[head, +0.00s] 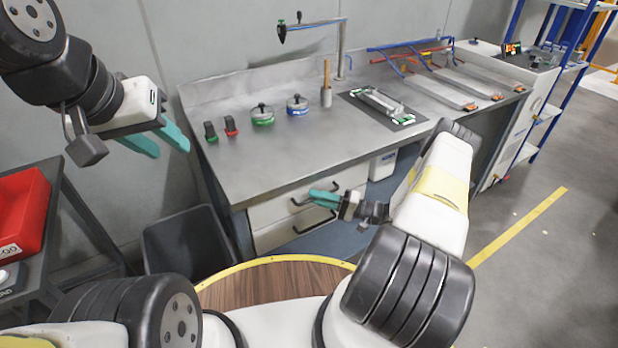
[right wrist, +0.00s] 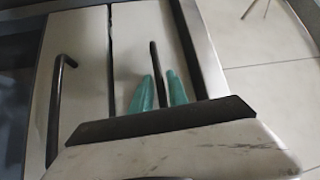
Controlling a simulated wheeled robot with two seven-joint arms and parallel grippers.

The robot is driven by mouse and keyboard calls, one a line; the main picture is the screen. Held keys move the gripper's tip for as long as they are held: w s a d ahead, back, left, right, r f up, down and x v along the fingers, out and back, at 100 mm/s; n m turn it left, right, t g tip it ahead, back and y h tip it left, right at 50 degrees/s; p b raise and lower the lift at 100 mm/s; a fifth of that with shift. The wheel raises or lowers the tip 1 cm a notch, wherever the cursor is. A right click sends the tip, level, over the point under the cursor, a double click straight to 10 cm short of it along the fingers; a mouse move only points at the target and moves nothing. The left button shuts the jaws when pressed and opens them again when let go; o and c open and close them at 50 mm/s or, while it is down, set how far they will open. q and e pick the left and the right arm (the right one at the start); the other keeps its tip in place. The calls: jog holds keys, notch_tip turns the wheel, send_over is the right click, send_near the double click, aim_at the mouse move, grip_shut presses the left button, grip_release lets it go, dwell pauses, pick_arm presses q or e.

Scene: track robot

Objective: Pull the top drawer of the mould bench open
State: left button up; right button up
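The mould bench (head: 240,175) has a steel top and pale drawer fronts below. The top drawer (head: 268,210) appears shut, with a black bar handle (head: 300,201). In the right wrist view the top drawer's handle (right wrist: 156,65) shows between my teal fingertips. My right gripper (head: 322,196) is at this handle, fingers apart on either side of it; it also shows in the right wrist view (right wrist: 160,92). I cannot tell whether they touch it. My left gripper (head: 164,141) is open and empty, in the air left of the bench.
A lower drawer handle (head: 314,223) sits below. Green and red blocks, two lidded pots (head: 297,105) and a frame on a dark mat (head: 382,106) stand on the bench. A dark bin (head: 185,243) and a red crate (head: 22,213) are left. Floor at right is clear.

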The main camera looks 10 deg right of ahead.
jog(key=shift+a, duration=0.1)
jog(key=shift+c, duration=0.4)
grip_shut()
dwell(1.0)
